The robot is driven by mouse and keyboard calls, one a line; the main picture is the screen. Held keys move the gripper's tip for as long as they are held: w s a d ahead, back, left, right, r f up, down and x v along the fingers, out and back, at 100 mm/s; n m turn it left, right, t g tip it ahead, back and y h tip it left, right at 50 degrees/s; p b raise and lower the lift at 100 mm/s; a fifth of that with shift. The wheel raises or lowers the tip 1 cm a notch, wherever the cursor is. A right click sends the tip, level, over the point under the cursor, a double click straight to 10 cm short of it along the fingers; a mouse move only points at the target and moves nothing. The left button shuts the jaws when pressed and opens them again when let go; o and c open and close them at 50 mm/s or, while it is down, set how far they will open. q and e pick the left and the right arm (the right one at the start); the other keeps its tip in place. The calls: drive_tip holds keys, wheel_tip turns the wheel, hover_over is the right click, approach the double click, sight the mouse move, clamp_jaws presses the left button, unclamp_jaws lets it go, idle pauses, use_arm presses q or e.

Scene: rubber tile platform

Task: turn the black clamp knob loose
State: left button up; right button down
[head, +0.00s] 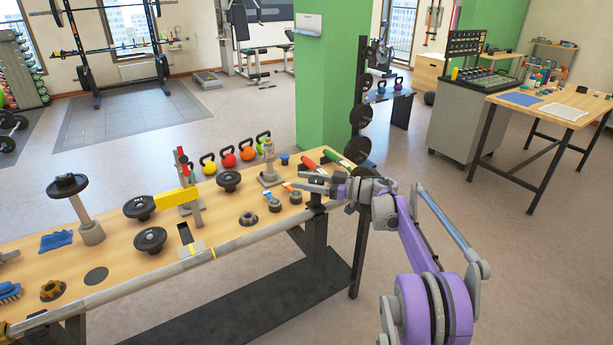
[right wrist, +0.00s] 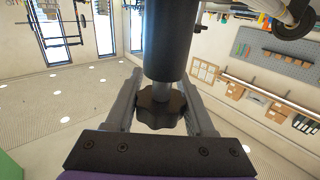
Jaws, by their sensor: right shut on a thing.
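The black clamp knob (right wrist: 160,107) is a lobed knob on a short metal shaft under a thick black cylinder (right wrist: 168,40) in the right wrist view. My right gripper (right wrist: 161,108) has a finger on each side of the knob and is shut on it. In the head view my right gripper (head: 312,186) is at the right end of the workbench, by a dark bracket (head: 316,222) at its corner. I cannot make out the knob there. My left gripper is not in view.
A green pillar (head: 325,80) stands behind.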

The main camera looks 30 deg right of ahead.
drive_tip(key=shift+s+a+r+n+g+y+p, duration=0.1)
drive_tip(key=shift+s+a+n+g+y+p, duration=0.1)
drive_tip(key=shift+n+g+y+p, duration=0.75)
drive_tip(key=shift+s+a+f+n+g+y+p, duration=0.15)
drive_tip(key=shift+n+g+y+p, duration=0.35)
drive_tip(key=shift+n+g+p, duration=0.8)
drive_tip(key=shift+s+a+r+n+g+y+p, duration=0.2)
drive_tip(key=shift+n+g+y+p, duration=0.45)
drive_tip(key=shift+g, duration=0.9)
drive_tip(key=shift+s+d, duration=0.1)
drive_tip(key=shift+d, duration=0.05)
drive_tip(key=shift+c, duration=1.3)
unclamp_jaws()
